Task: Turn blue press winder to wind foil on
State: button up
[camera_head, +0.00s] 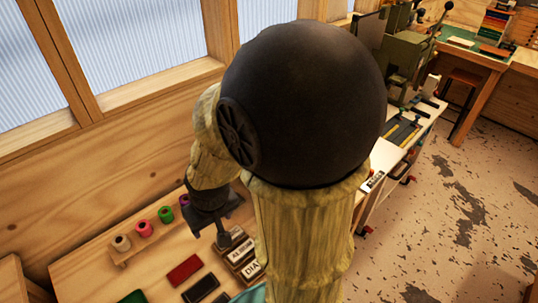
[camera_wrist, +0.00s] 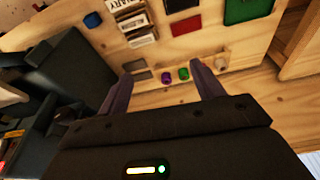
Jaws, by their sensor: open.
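My gripper (camera_wrist: 163,78) is open and empty, its two dark fingers spread in the wrist view. In the head view my gripper (camera_head: 215,232) hangs over the wooden bench, close to the foil rolls. In the wrist view a purple roll (camera_wrist: 166,77) and a green roll (camera_wrist: 183,74) show between the fingers. A small blue object (camera_wrist: 92,20) lies farther off; I cannot tell whether it is the winder.
A red block (camera_head: 184,270), a dark block (camera_head: 200,288) and lettered boxes (camera_head: 240,255) lie on the bench (camera_head: 100,270). A grey-green machine (camera_head: 405,55) stands on another bench at the back right. My arm hides the middle of the head view. The floor at right is open.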

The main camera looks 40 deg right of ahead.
jog(key=w+d+f+t+h+b, duration=0.1)
jog(key=w+d+f+t+b, duration=0.3)
jog(key=d, duration=0.7)
jog(key=w+d+f+t+b, duration=0.25)
jog(key=w+d+f, duration=0.2)
jog(key=d, duration=0.75)
jog(key=s+d+r+t+y, duration=0.2)
jog(key=s+d+t, duration=0.4)
jog(key=s, duration=0.6)
jog(key=r+t, duration=0.1)
jog(key=t, duration=0.1)
jog(key=shift+s+d+r+t, duration=0.15)
jog(key=shift+t, duration=0.2)
jog(key=w+a+p, duration=0.1)
jog(key=w+p, duration=0.5)
jog(key=w, duration=1.1)
jog(key=shift+w+a, duration=0.2)
jog(key=shift+w, duration=0.05)
